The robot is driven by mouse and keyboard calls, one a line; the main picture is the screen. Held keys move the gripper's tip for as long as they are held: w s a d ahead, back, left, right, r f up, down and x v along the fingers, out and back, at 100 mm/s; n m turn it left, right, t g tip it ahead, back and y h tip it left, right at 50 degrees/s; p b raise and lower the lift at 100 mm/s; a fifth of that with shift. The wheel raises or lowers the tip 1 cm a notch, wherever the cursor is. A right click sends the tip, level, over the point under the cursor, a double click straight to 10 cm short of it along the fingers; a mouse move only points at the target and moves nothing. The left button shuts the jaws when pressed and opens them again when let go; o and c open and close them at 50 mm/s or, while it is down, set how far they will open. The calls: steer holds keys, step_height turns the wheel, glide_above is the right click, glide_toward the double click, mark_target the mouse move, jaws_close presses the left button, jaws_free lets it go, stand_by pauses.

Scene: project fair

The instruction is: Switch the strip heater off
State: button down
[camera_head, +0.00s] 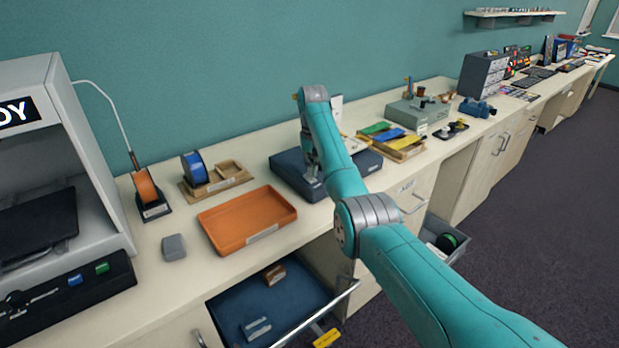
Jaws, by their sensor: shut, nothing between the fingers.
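A low dark blue box-shaped device (287,172) lies on the bench below my arm; it looks like the strip heater, but I cannot read a label on it. My arm covers its middle. My gripper (312,179) points down at its front part, with the fingers shut and empty. I cannot tell whether the fingertips touch the device. Its switch is hidden or too small to make out, and I cannot tell whether it is on or off.
An orange tray (246,221) lies to the left, and a wooden rack of coloured sheets (404,150) to the right. An open blue-lined drawer (240,307) juts out below the tray. Another open drawer (446,239) shows at the right. A grey-green box (408,116) stands further along the bench.

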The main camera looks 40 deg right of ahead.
mark_target(313, 180)
steer(key=shift+r, duration=2.5)
steer(key=shift+s, duration=0.1)
